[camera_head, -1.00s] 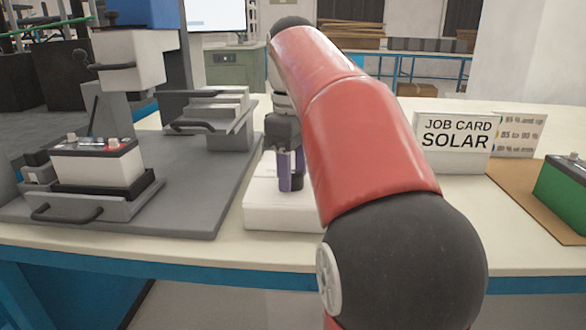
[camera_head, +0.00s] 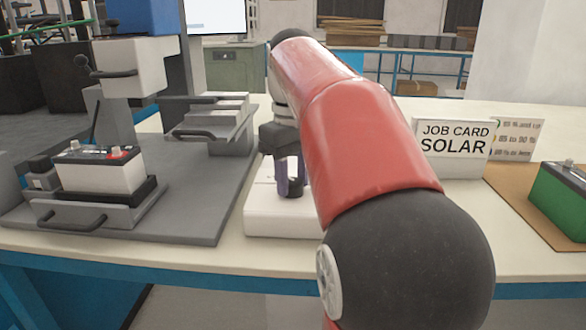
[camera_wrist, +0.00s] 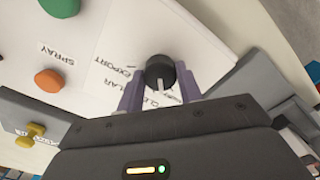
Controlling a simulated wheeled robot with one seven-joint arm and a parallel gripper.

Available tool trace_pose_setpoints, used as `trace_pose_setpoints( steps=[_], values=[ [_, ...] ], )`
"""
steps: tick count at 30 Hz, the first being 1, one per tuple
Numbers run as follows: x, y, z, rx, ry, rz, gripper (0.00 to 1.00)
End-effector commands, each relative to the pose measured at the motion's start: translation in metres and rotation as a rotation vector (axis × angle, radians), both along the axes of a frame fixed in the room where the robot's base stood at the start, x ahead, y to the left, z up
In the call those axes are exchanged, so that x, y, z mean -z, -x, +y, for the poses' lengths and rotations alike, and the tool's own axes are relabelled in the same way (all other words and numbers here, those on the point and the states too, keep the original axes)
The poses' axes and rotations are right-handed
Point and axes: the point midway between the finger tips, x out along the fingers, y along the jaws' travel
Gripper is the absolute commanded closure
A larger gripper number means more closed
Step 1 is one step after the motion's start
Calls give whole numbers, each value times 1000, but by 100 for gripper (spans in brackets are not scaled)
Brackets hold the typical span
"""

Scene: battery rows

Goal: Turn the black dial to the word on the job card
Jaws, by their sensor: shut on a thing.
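The black dial (camera_wrist: 157,68) sits on a white panel (camera_head: 262,222) and has a white pointer mark. In the wrist view the mark points toward the bottom of the picture, toward my gripper body. My gripper (camera_wrist: 160,86) is shut on the dial, one purple finger on each side. It also shows over the panel in the head view (camera_head: 290,180). Around the dial I read EXPORT and part of a word ending in LAR; another word beneath the dial is partly hidden. The job card (camera_head: 454,146) reads SOLAR.
On the panel are an orange-red button (camera_wrist: 48,81) near the word SPRAY and a green button (camera_wrist: 60,6). A yellow knob (camera_wrist: 31,133) is at the lower left. A battery (camera_head: 100,170) in a grey press stands left of the panel; a green battery (camera_head: 562,196) is at right.

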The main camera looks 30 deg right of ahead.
Motion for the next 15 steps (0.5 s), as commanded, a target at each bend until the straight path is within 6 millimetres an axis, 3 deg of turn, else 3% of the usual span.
trace_pose_setpoints(
  steps=[15],
  values=[
    [0, 0, 1, 488, 1, -3, 87]
  ],
)
